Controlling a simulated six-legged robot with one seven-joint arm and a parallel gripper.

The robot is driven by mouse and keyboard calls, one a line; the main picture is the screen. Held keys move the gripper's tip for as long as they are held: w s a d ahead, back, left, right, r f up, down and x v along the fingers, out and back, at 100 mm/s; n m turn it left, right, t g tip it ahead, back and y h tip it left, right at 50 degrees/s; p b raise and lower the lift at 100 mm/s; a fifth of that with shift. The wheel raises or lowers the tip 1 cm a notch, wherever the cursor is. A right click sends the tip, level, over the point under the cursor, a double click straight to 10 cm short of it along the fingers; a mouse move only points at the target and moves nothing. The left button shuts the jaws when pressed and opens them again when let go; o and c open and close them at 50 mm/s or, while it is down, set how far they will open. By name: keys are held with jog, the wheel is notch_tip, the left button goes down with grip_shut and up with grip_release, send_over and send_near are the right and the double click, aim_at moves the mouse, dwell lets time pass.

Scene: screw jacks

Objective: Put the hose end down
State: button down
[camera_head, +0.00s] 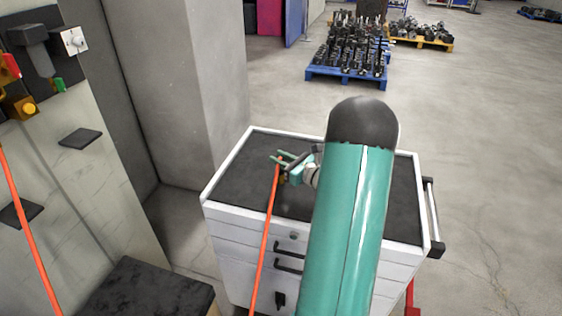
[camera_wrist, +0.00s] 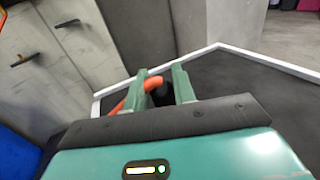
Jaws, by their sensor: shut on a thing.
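The orange hose (camera_head: 264,240) hangs down over the front of a white drawer cart. Its end is in my gripper (camera_head: 279,162), above the cart's dark top (camera_head: 240,176). In the wrist view my gripper (camera_wrist: 166,85) is shut on the hose end, with the orange hose (camera_wrist: 140,88) curving out to the left and a dark piece between the green fingers. I cannot tell whether the hose end touches the cart top.
The cart's white raised rim (camera_head: 225,165) surrounds its top, which looks clear. A grey pillar (camera_head: 185,80) stands behind left. A dark-topped block (camera_head: 145,290) is front left. A wall panel (camera_head: 40,110) with fittings is at left. Loaded pallets (camera_head: 345,75) stand far back.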

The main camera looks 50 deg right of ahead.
jog(key=shift+f, duration=0.4)
jog(key=c, duration=1.1)
grip_release()
jog(key=shift+f, duration=0.1)
jog(key=shift+c, duration=0.2)
